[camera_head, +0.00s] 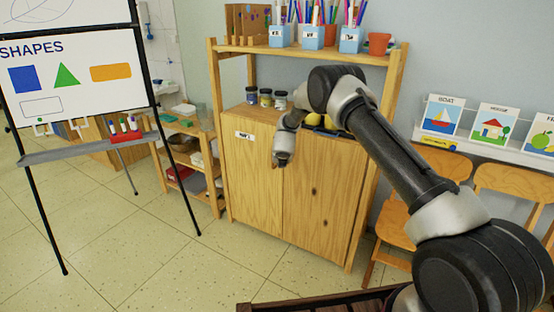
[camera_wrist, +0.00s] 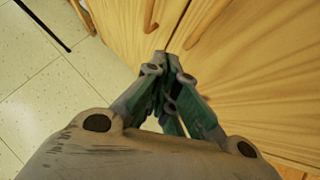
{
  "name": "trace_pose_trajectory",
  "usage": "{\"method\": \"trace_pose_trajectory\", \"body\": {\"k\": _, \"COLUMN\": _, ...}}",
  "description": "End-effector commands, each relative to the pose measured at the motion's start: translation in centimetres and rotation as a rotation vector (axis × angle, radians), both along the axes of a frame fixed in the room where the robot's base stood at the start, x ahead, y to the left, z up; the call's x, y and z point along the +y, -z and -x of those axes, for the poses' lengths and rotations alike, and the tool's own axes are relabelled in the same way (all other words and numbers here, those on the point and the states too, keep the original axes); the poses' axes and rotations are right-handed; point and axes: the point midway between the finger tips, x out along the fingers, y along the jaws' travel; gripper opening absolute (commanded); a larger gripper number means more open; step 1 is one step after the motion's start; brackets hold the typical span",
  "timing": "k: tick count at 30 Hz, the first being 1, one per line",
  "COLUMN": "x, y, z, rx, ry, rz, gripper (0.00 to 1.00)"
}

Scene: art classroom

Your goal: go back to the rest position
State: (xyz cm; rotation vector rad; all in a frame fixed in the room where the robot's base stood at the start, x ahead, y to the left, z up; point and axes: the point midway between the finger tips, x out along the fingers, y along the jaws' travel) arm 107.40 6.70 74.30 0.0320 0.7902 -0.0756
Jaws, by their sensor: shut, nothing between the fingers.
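My arm reaches up from the lower right in the head view and bends down at its far end. My gripper (camera_head: 281,161) hangs in front of the wooden cabinet (camera_head: 246,180), near the upper part of its left door. In the wrist view my gripper (camera_wrist: 166,58) has its fingers together and nothing between them. Its tips overlap the pale wooden cabinet doors (camera_wrist: 235,60) in the picture. I cannot tell the exact gap between the tips and the doors.
Small jars (camera_head: 266,98) stand on the cabinet top, with cups of pencils (camera_head: 311,37) on the shelf above. A whiteboard easel (camera_head: 75,75) stands at left. Wooden chairs (camera_head: 412,215) stand at right.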

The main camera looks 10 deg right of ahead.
Motion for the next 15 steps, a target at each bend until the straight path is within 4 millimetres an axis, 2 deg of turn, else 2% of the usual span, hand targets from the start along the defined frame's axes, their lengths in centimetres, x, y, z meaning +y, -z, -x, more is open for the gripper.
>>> {"method": "trace_pose_trajectory", "body": {"k": 9, "x": 1.5, "y": -3.5, "z": 3.1, "rx": 0.0, "ry": -0.001, "rz": 0.0, "gripper": 0.0}}
{"method": "trace_pose_trajectory", "body": {"k": 15, "x": 2.0, "y": -4.6, "z": 4.1, "rx": 0.001, "ry": -0.02, "rz": 0.018, "gripper": 0.0}}
